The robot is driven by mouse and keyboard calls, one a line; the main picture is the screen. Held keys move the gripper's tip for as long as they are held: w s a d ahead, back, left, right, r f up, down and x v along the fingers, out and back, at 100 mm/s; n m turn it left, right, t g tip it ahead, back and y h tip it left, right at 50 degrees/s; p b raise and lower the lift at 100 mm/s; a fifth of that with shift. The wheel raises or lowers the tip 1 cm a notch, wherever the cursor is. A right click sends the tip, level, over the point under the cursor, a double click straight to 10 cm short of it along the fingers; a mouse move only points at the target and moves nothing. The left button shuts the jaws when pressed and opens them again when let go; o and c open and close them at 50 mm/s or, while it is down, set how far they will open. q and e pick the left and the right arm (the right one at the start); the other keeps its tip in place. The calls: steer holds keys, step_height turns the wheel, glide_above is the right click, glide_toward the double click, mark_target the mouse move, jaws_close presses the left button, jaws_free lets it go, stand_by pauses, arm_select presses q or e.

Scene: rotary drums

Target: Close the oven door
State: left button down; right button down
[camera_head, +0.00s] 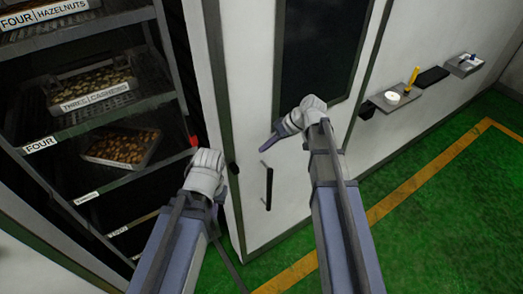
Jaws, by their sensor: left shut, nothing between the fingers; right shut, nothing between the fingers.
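The oven door (243,85) is a tall white panel with a dark window (318,45) and a black vertical handle (268,188). It stands open, its left edge beside the exposed oven interior. My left gripper (207,160) is at the opening, left of the door's edge; its fingers are mostly hidden behind the white wrist, and I cannot tell whether it touches the door. My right gripper (268,146) is shut and empty, in front of the door above the handle, pointing left.
A wall shelf (392,98) with small items is at the right. The green floor (445,215) with a yellow line is clear at right.

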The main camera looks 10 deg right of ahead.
mark_target(243, 162)
steer(key=b+x, duration=0.5)
steer(key=x, duration=0.2)
steer(key=shift+w+f, duration=0.1)
steer(key=shift+f, duration=0.35)
steer(key=a, duration=0.1)
steer(key=s+a, duration=0.1)
steer(key=a, duration=0.1)
steer(key=shift+s+r, duration=0.15)
steer(key=shift+r, duration=0.05)
steer(key=shift+s+a, duration=0.1)
steer(key=shift+a, duration=0.4)
